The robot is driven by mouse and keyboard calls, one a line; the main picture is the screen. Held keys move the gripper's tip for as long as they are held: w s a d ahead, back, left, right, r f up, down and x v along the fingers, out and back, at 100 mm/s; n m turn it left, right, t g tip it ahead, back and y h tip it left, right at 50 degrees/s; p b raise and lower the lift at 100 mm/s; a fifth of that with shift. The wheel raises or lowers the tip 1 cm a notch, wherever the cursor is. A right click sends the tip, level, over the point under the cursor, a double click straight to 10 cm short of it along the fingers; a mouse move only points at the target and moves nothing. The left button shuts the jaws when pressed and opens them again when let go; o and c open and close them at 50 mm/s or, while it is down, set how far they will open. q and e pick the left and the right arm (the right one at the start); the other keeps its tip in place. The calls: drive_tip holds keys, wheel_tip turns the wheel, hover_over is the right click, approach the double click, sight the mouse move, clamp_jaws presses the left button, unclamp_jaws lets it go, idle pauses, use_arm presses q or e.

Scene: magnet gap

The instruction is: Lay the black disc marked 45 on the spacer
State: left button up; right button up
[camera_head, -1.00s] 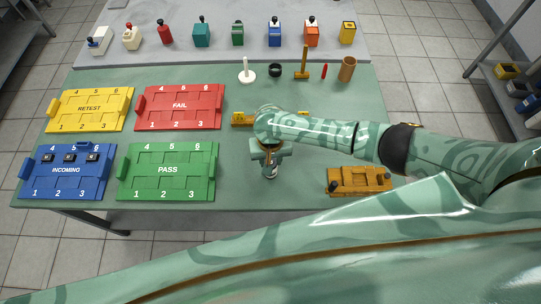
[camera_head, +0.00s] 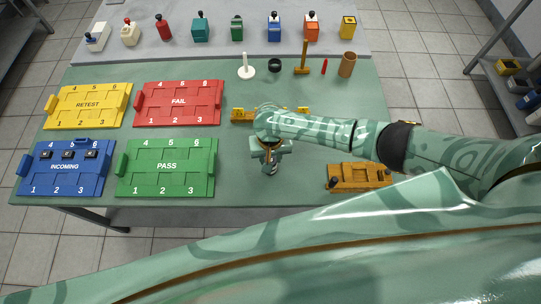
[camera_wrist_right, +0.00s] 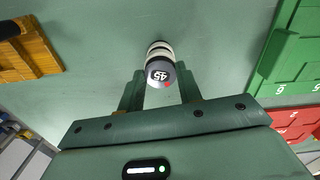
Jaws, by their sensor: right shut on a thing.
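The black disc marked 45 (camera_wrist_right: 160,72) shows in the right wrist view, with a small red mark on its edge. It is between the fingertips of my right gripper (camera_wrist_right: 160,88), which is shut on it. Directly behind it along the same line is a white ring-shaped piece (camera_wrist_right: 158,50), likely the spacer, with dark bands around it. I cannot tell whether disc and white piece touch. In the head view my right gripper (camera_head: 269,160) points down near the table's front edge, and its hand hides most of the stack. My left gripper is not in view.
A yellow fixture (camera_head: 360,176) lies right of the gripper, and another yellow piece (camera_head: 243,115) lies behind it. The green PASS tray (camera_head: 168,187) and blue INCOMING tray (camera_head: 64,184) are to the left. A white post (camera_head: 246,70) stands at the back.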

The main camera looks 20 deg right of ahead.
drive_tip(key=shift+f, duration=0.15)
drive_tip(key=o, duration=1)
drive_tip(key=shift+c, duration=0.4)
drive_tip(key=c, duration=0.4)
drive_tip(key=shift+c, duration=0.2)
wheel_tip(320, 180, up, 5)
drive_tip(key=p, duration=0.5)
drive_tip(key=shift+f+p, duration=0.2)
drive_tip(key=shift+p, duration=0.2)
drive_tip(key=shift+f, duration=0.1)
